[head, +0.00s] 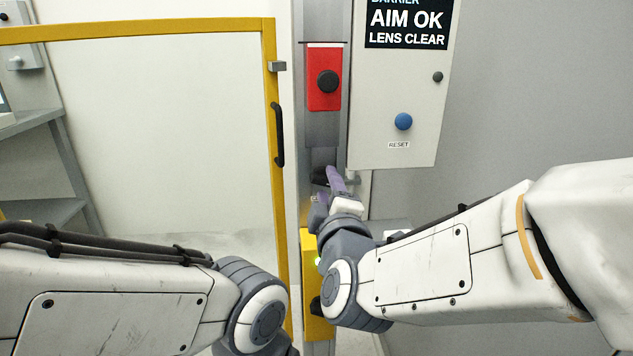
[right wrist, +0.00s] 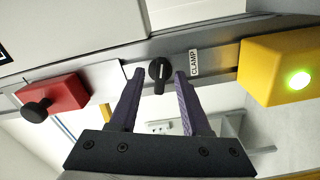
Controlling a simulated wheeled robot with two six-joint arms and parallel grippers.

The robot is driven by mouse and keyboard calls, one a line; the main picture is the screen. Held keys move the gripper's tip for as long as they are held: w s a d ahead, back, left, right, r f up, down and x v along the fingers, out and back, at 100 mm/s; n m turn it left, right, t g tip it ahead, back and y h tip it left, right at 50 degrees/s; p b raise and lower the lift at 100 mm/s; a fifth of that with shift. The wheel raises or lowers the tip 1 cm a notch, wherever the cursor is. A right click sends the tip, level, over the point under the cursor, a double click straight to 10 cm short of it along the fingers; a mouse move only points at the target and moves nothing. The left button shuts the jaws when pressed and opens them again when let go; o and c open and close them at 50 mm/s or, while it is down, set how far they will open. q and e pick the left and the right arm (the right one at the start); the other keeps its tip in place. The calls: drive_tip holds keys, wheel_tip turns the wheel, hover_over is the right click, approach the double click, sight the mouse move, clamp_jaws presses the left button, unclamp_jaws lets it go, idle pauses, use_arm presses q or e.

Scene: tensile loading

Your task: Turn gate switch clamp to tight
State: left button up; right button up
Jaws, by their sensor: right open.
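The clamp switch (right wrist: 160,72) is a small round black knob with a grip bar, on a grey metal post beside a white label reading CLAMP (right wrist: 194,62). In the right wrist view its bar points down the picture, toward my gripper's palm. My right gripper (right wrist: 160,78) is open, with one purple finger on each side of the knob. I see gaps between the fingers and the knob, and no clear contact. In the head view my right gripper (head: 330,190) is at the post below the red box, largely covering the switch area. My left gripper is out of view.
A red box with a black button (head: 327,82) is above on the post, and a yellow box (right wrist: 285,70) with a lit green light is below. A control panel (head: 395,115) with a blue reset button stands right. The yellow-framed gate (head: 269,100) is left.

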drive_tip(key=shift+w, duration=0.5)
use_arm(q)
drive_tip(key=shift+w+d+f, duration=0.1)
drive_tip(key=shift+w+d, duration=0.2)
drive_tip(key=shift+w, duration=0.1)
use_arm(e)
drive_tip(key=shift+a, duration=0.15)
drive_tip(key=shift+w+a, duration=0.1)
drive_tip(key=shift+a, duration=0.05)
clamp_jaws()
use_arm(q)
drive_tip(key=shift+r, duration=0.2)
use_arm(e)
drive_tip(key=shift+m, duration=1.3)
unclamp_jaws()
